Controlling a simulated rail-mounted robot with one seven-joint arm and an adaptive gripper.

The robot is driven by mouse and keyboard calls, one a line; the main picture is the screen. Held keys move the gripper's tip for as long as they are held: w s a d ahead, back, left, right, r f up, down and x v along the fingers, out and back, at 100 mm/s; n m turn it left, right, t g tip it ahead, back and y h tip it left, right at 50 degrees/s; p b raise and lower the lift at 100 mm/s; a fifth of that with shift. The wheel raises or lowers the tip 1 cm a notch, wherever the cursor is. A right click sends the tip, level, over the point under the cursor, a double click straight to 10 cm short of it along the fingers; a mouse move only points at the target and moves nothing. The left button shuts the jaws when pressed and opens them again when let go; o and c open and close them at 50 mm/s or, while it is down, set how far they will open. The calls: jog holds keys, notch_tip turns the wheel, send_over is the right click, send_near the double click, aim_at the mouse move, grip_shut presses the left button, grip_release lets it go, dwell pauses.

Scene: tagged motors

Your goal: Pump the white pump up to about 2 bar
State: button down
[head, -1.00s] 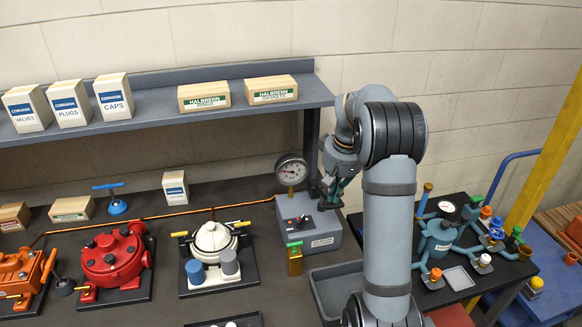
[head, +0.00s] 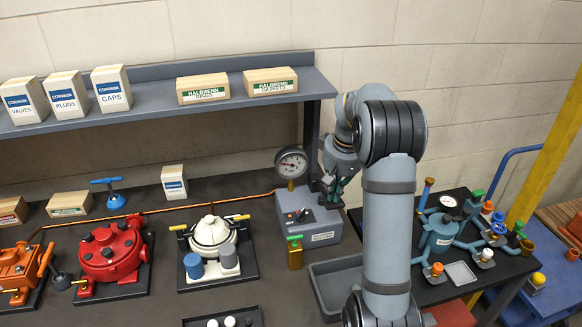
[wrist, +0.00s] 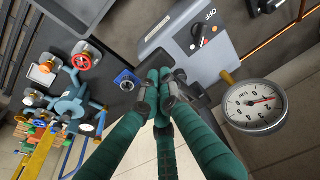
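The white pump (head: 210,232) stands on a black plate on the bench, with a yellow-tipped bar across it and a blue and a grey cylinder in front. A grey control box (head: 309,224) with a dark rotary switch stands to its right. In the wrist view the switch (wrist: 199,37) has an OFF label beside it. A round gauge (head: 291,162) stands behind the box. In the wrist view the gauge (wrist: 254,106) has a red needle near the low end. My gripper (head: 333,188) is at the box's right rear. Its green fingers (wrist: 161,84) meet at the tips, with nothing visible between them.
A red pump (head: 110,250) and an orange one (head: 20,272) stand to the left. A brass post with a green handle (head: 295,252) and an empty grey tray (head: 338,280) are in front of the box. A teal pump (head: 440,235) sits on the right table. The shelf (head: 150,118) overhangs behind.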

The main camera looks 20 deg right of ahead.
jog(key=shift+s+b+x, duration=0.15)
jog(key=shift+b+x, duration=0.45)
jog(key=shift+x, duration=0.15)
jog(key=shift+s+b+x, duration=0.15)
jog(key=shift+b+x, duration=0.45)
jog(key=shift+x, duration=0.1)
jog(key=shift+w+p+v, duration=0.25)
jog(key=shift+p+v, duration=0.9)
jog(key=shift+v, duration=0.1)
jog(key=shift+w+p+v, duration=0.25)
jog(key=shift+p+v, duration=0.9)
jog(key=shift+v, duration=0.05)
jog(key=shift+r, duration=0.1)
jog(key=p+v, duration=0.2)
jog(key=w+p+v, duration=0.1)
jog(key=p+v, duration=0.1)
jog(key=v, duration=0.1)
jog(key=shift+r, duration=0.1)
jog(key=shift+w+r, duration=0.1)
